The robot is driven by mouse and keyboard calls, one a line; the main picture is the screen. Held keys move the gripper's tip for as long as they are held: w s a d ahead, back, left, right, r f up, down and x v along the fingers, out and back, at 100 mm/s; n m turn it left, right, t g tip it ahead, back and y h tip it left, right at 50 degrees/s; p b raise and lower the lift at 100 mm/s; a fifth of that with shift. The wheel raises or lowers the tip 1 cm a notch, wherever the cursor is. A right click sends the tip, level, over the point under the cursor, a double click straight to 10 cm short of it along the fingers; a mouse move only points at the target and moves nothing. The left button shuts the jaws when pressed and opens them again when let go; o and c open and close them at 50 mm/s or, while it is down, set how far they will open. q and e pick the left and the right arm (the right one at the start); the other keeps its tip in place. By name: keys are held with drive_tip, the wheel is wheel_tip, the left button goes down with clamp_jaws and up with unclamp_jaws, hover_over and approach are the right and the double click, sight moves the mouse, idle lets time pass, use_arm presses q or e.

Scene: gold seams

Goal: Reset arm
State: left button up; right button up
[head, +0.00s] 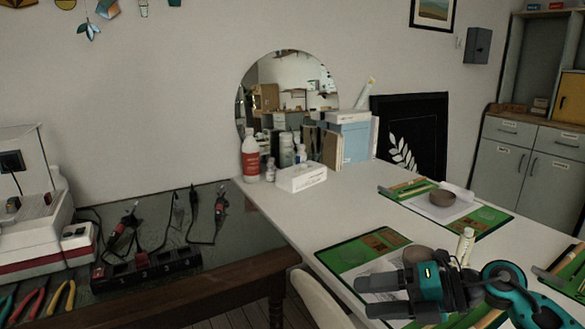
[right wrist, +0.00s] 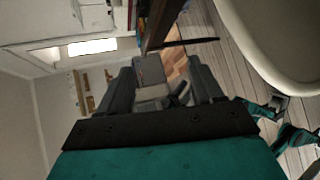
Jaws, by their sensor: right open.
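My right arm and gripper (head: 364,297), teal and dark grey, come in at the lower right of the head view. The gripper is above the front part of the white table (head: 330,222), its fingers pointing left. In the right wrist view the two dark fingers (right wrist: 160,76) stand apart. Nothing is held between them; floor and distant furniture show through the gap. My left gripper is not in view.
A green mat (head: 340,257) with a brown round piece lies behind and partly under my right gripper. A small white bottle (head: 465,246) stands close to the arm. Another mat (head: 490,220) lies farther back. A white chair (head: 318,300) is at the table's front edge.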

drive_tip(key=s+a+r+m+t+y+p, duration=0.1)
drive_tip(key=s+a+r+m+t+y, duration=0.1)
drive_tip(key=a+m+t+y, duration=0.25)
use_arm(q)
drive_tip(key=p, duration=0.1)
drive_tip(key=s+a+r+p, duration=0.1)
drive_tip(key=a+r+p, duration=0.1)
drive_tip(key=p, duration=0.1)
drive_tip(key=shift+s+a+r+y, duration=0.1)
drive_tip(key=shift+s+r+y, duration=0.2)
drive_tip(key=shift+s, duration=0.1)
use_arm(e)
drive_tip(key=s+d+f+m+t+h, duration=0.1)
drive_tip(key=s+d+f+m+h, duration=0.2)
drive_tip(key=s+f+m+h, duration=0.4)
drive_tip(key=s+d+f+m+h, duration=0.3)
drive_tip(key=s+f+m+h, duration=0.5)
drive_tip(key=f+m, duration=0.5)
drive_tip(key=m, duration=0.7)
drive_tip(key=shift+s+d+t, duration=0.2)
drive_tip(key=shift+s+t, duration=0.1)
drive_tip(key=shift+t, duration=0.05)
